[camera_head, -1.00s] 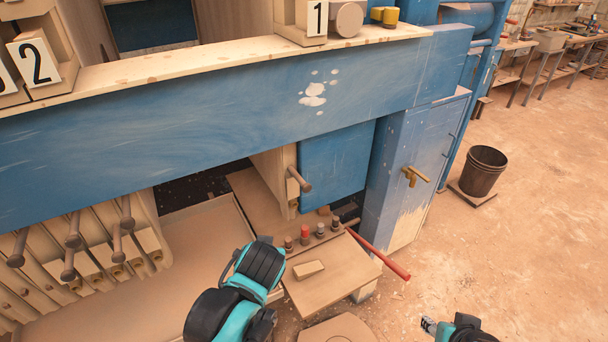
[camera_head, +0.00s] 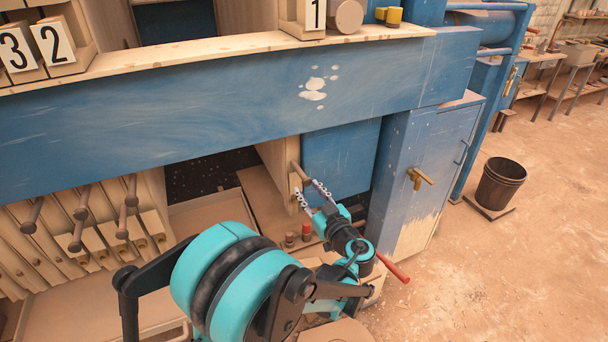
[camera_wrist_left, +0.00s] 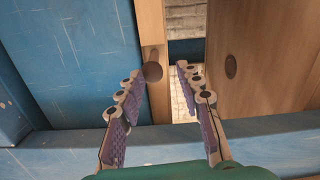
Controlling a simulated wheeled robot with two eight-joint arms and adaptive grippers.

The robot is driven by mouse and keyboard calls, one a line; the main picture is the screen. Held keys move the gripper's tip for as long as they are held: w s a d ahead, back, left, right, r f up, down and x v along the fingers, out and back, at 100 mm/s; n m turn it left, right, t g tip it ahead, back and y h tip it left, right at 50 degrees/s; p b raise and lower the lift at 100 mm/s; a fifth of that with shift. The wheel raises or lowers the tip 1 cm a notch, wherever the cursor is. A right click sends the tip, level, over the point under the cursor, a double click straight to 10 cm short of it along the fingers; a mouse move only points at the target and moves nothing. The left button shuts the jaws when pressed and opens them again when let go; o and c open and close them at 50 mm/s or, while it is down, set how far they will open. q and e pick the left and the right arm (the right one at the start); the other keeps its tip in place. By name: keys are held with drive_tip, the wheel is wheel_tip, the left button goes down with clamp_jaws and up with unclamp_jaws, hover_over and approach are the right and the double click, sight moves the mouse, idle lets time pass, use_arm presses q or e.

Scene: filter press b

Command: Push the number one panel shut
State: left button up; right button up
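A number 1 sign (camera_head: 316,14) stands on the ledge above the blue beam. Below the beam, near the blue block, is a pale wooden panel (camera_head: 275,160) with a round peg handle (camera_head: 301,173) on its front edge. My left gripper (camera_head: 309,190) is open, with its fingertips close to this peg. In the left wrist view the peg's round end (camera_wrist_left: 152,71) shows between the spread fingers of the left gripper (camera_wrist_left: 158,72). I cannot tell whether the fingers touch it. My right gripper is not in view.
Several pegged panels (camera_head: 85,225) stand at the left under the beam (camera_head: 200,120). A blue block (camera_head: 340,160) and blue cabinet (camera_head: 425,170) stand to the panel's right. A red lever (camera_head: 393,268) sticks out low down. The floor around the bucket (camera_head: 500,183) is open.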

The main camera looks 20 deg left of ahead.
sight(301, 172)
use_arm(q)
drive_tip(key=shift+w+d, duration=0.1)
drive_tip(key=shift+w, duration=0.3)
drive_tip(key=shift+w+d, duration=0.15)
drive_tip(key=shift+w, duration=0.05)
drive_tip(key=b+x, duration=0.1)
drive_tip(key=x, duration=0.6)
drive_tip(key=shift+w+a+r+b, duration=0.2)
drive_tip(key=shift+a+r+b, duration=0.1)
drive_tip(key=shift+b, duration=0.1)
clamp_jaws()
